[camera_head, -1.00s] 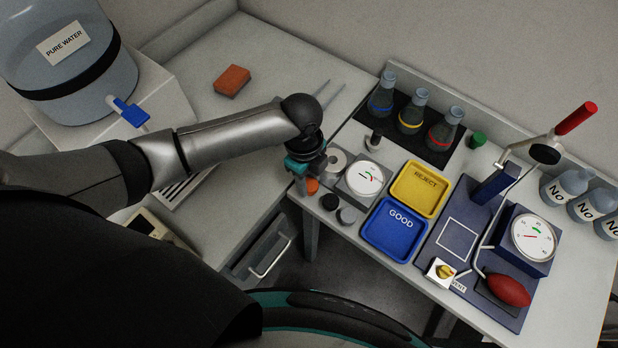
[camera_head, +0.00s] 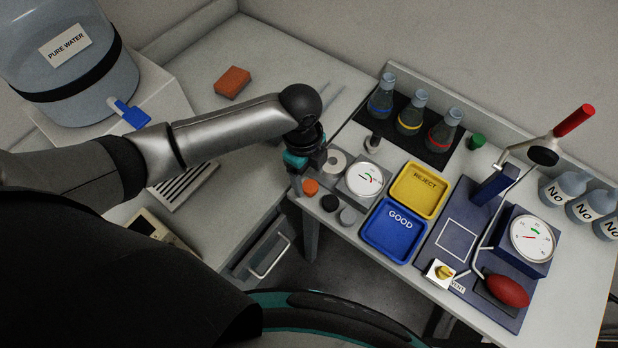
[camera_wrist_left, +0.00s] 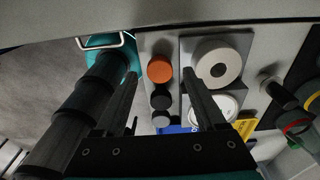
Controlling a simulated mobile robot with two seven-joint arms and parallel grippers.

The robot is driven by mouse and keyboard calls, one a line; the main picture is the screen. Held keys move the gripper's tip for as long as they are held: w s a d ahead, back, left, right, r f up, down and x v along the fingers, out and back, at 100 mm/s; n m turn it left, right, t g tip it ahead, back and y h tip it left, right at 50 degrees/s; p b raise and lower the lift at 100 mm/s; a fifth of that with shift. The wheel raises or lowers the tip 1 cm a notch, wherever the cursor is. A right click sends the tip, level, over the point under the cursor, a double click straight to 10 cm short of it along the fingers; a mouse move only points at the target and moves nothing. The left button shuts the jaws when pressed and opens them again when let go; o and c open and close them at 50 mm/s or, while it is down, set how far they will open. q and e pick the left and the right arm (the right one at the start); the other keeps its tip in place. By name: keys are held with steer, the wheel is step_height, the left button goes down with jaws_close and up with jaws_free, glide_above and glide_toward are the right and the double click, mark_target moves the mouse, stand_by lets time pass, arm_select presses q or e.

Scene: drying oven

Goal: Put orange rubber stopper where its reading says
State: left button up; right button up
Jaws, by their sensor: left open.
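The orange rubber stopper (camera_head: 311,187) stands on the left end of the bench, beside a black stopper (camera_head: 329,203) and a grey one (camera_head: 347,215). My left gripper (camera_head: 309,168) is open just above and behind it. In the left wrist view the orange stopper (camera_wrist_left: 159,69) shows between the two spread fingers, not gripped. A tester with a white ring (camera_head: 336,161) and a round dial (camera_head: 364,179) stands to the right. The yellow REJECT tray (camera_head: 420,203) and blue GOOD tray (camera_head: 380,243) lie further right. My right gripper is out of view.
Several flasks (camera_head: 410,116) stand on a black mat behind the trays, with a green stopper (camera_head: 477,139) nearby. A blue pressure rig (camera_head: 531,252) with a red bulb (camera_head: 507,291) is at right. A floor gap and drawer (camera_head: 265,258) lie in front.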

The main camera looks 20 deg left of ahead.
mark_target(306, 182)
arm_select(q)
step_height(306, 182, up, 10)
steer(key=p, duration=0.1)
steer(key=shift+a, duration=0.4)
steer(key=shift+w+f, duration=0.1)
steer(key=shift+f, duration=0.05)
